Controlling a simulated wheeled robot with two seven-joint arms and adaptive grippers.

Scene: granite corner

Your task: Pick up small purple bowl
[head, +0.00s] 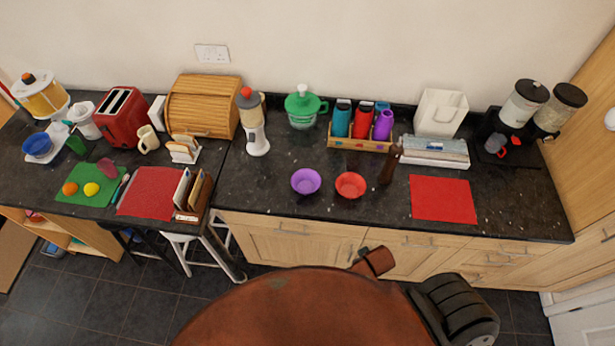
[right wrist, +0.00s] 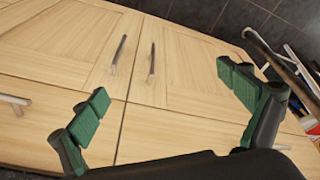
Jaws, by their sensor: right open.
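The small purple bowl (head: 306,181) stands upright on the dark granite counter (head: 265,190), near its front edge. It looks empty. A red bowl (head: 350,185) stands just to its right, a small gap apart. My right gripper (right wrist: 165,110) is open and empty in the right wrist view, with green finger pads spread wide. It faces the wooden cabinet doors (right wrist: 190,60) below the counter, and no bowl shows in that view. My left gripper is in neither view.
A dark brown pepper mill (head: 388,165) stands right of the red bowl. A blender-like grinder (head: 252,125) stands behind left, and a wooden box of cups (head: 361,143) behind right. A red mat (head: 442,198) lies further right. The counter in front of the bowls is clear.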

